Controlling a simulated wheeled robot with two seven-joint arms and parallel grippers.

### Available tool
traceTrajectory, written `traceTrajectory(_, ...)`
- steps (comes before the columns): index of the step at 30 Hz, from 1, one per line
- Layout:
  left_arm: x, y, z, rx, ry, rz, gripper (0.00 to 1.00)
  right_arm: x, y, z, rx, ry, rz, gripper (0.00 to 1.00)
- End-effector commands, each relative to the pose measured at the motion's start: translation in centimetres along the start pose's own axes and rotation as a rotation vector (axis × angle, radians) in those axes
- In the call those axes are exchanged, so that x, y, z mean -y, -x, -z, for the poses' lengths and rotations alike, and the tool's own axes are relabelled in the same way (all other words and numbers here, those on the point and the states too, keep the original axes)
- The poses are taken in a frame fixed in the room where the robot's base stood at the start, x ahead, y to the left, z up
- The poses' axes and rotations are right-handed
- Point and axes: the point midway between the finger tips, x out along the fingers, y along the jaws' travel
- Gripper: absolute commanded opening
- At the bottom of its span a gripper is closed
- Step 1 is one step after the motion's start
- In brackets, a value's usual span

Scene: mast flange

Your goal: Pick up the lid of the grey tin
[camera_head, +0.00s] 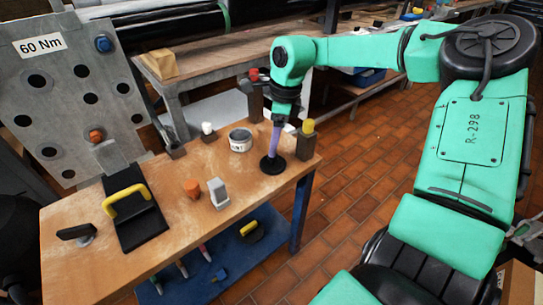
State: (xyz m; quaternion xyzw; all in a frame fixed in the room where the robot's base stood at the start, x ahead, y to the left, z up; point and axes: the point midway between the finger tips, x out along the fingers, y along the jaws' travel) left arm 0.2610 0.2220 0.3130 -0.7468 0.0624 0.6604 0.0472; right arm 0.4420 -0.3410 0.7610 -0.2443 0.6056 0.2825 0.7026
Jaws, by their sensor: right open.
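The grey tin (240,145) stands on the wooden workbench, toward its back right, with a pale label on its side. A darker grey round lid (240,134) appears to sit on its top. My right gripper (283,120) hangs from the green arm just right of the tin, above the bench and apart from the tin. It is open; its fingers are small and partly merge with a purple upright behind or beside them. My left gripper is not in view.
The purple upright on a black disc (272,165) stands right of the tin. A yellow-topped dark block (306,140) is at the bench's right edge. A white-topped piece (208,132), orange knob (192,188), grey block (218,193) and yellow-handled black plate (138,215) stand left and in front.

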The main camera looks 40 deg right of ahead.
Motion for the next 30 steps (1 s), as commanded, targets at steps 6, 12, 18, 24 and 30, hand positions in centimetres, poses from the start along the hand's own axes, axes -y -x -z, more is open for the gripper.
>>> traceTrajectory(6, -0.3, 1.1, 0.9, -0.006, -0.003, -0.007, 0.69, 0.3, -4.2, 0.5, -0.002, -0.002, -0.004, 0.71)
traceTrajectory(12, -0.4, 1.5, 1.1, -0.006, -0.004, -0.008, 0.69, 0.3, -4.8, 0.4, 0.002, -0.002, -0.001, 0.71)
traceTrajectory(18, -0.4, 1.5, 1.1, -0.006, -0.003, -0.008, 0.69, 0.3, -4.8, 0.4, 0.002, -0.002, -0.001, 0.21)
traceTrajectory(24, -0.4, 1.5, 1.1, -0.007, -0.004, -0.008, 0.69, 0.3, -4.8, 0.4, 0.002, -0.002, -0.001, 0.00)
traceTrajectory(30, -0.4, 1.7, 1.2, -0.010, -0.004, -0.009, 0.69, 0.4, -4.0, 0.3, 0.003, -0.002, 0.001, 0.00)
